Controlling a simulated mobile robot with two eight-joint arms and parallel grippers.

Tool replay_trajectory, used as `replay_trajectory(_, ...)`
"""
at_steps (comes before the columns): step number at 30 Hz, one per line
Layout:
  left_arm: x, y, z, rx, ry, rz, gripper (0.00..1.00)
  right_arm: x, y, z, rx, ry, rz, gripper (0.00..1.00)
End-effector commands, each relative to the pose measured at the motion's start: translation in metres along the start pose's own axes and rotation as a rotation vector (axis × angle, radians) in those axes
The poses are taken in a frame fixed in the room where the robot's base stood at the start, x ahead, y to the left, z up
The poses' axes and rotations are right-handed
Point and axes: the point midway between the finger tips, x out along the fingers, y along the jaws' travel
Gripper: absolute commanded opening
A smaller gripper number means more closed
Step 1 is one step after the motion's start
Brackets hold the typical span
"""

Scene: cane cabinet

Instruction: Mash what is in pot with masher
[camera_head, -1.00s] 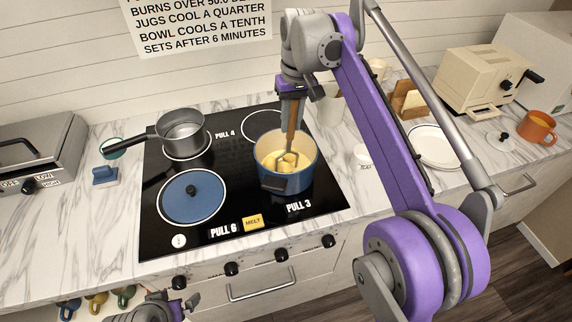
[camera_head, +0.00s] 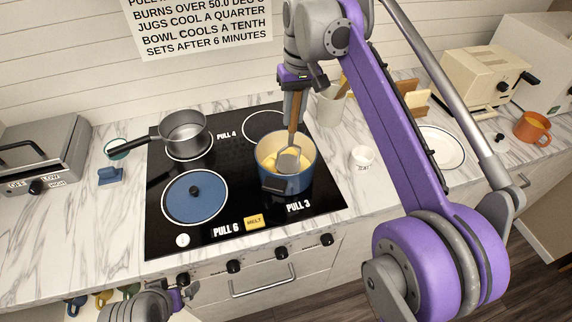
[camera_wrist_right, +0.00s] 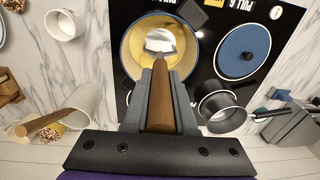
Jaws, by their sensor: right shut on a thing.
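The blue pot (camera_head: 288,183) stands on the cooktop beside the PULL 3 label, with yellow food (camera_head: 268,161) inside. The masher has a wooden handle (camera_head: 293,118) and a grey metal head (camera_head: 289,160). My right gripper (camera_head: 294,84) is above the pot, shut on the top of the handle. The head is within the pot's opening, over the food; whether it touches the food is unclear. In the right wrist view the head (camera_wrist_right: 160,41) hides part of the contents. My left gripper (camera_head: 178,297) is partly visible at the lower left; its fingers are unclear.
A grey saucepan (camera_head: 186,133) and a blue lid (camera_head: 194,198) are on the cooktop (camera_head: 228,180). A white utensil crock (camera_head: 329,106) and small white cup (camera_head: 362,156) stand to the right. A grill-like appliance (camera_head: 45,150) is at left.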

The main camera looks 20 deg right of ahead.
Motion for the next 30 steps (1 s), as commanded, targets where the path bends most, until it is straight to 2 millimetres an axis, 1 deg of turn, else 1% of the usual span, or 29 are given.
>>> replay_trajectory(22, 0.022, 0.0, 0.02, 0.0, -0.015, 0.0, 1.0, 0.052, 0.004, 0.002, 0.0, -0.001, 0.0, 0.0)
replay_trajectory(26, 0.019, 0.0, 0.018, 0.0, -0.014, 0.0, 1.0, 0.049, 0.004, 0.001, 0.0, 0.0, 0.0, 0.0)
replay_trajectory(30, 0.011, 0.0, 0.01, 0.0, -0.008, 0.0, 1.0, 0.04, 0.005, -0.003, 0.001, 0.002, 0.0, 0.0)
